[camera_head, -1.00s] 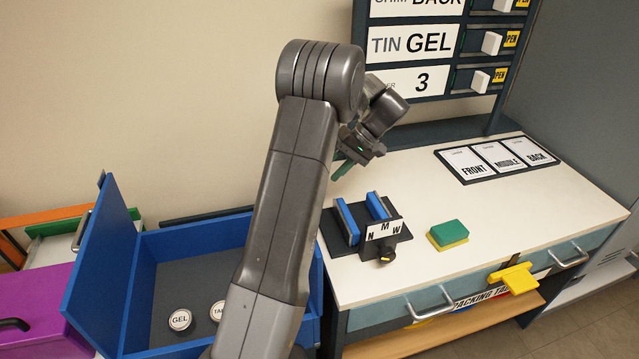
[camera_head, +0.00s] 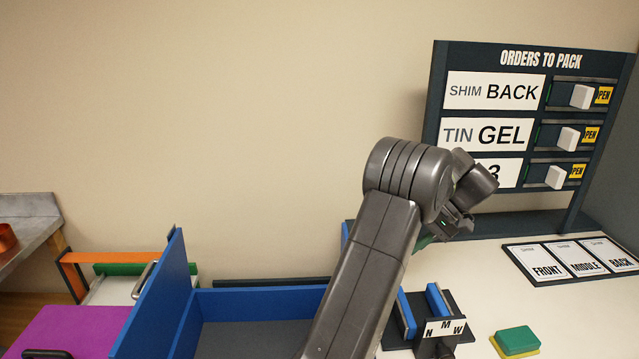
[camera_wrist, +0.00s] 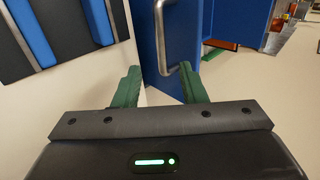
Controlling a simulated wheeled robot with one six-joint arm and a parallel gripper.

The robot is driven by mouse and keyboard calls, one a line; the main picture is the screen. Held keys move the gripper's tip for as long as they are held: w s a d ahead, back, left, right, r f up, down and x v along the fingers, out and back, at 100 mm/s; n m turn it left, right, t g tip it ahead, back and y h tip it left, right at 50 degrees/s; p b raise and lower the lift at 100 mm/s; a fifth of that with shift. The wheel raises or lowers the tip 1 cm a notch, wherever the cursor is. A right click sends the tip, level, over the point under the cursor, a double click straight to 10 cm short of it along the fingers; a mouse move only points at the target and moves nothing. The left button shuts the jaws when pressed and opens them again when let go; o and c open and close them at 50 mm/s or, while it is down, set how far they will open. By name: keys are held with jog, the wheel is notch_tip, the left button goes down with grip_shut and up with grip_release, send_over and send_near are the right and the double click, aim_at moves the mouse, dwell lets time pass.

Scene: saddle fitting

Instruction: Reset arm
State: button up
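My arm rises across the head view in front of the table, bent at the elbow. My gripper (camera_head: 432,240) hangs at its end above the back of the table, near the blue-jawed fixture, and is partly hidden by the arm. In the wrist view my gripper (camera_wrist: 160,86) shows two green fingers set well apart, with nothing held between them. Behind the fingers is a blue panel with a metal handle (camera_wrist: 163,40).
The fixture (camera_head: 437,302) with blue jaws and a green-and-yellow block (camera_head: 517,341) are on the white table. The orders board (camera_head: 540,60) stands behind, with a labelled mat (camera_head: 572,262) before it. A blue open box (camera_head: 255,303) is left of my arm.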

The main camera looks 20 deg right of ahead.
jog(key=x, duration=1.2)
jog(key=shift+w+a+f+p, duration=0.15)
jog(key=shift+a+p, duration=0.1)
jog(key=shift+p, duration=0.15)
